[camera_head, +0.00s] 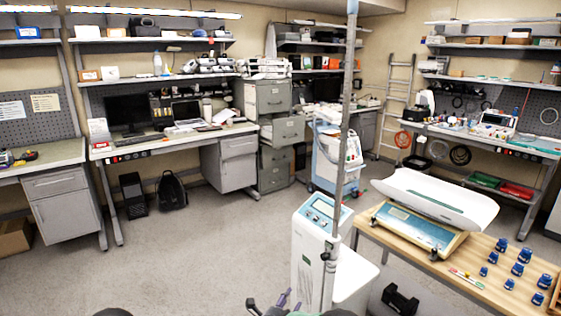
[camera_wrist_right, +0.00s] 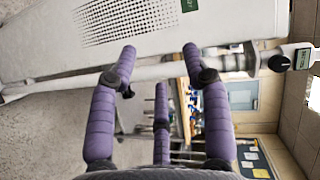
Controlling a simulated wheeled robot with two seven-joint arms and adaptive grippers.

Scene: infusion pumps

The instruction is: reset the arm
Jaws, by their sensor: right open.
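My right gripper (camera_head: 283,299) shows at the bottom of the head view, with purple fingers, low in front of a white wheeled machine. In the right wrist view the gripper (camera_wrist_right: 160,52) is open, its purple padded fingers spread apart with nothing held. A pale pole (camera_wrist_right: 155,72) crosses that view behind the fingers, close to them; I cannot tell if they touch it. The white body of the machine (camera_wrist_right: 130,25) with a dotted grille lies beyond. The machine (camera_head: 318,225) has a blue control panel and a tall pole (camera_head: 341,120). My left gripper is not in view.
A wooden table (camera_head: 400,262) at the right carries a baby scale (camera_head: 437,196) and several blue weights (camera_head: 517,269). A black dumbbell-like object (camera_head: 400,300) lies on the floor. Workbenches line the walls. The floor (camera_head: 200,260) at left and centre is clear.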

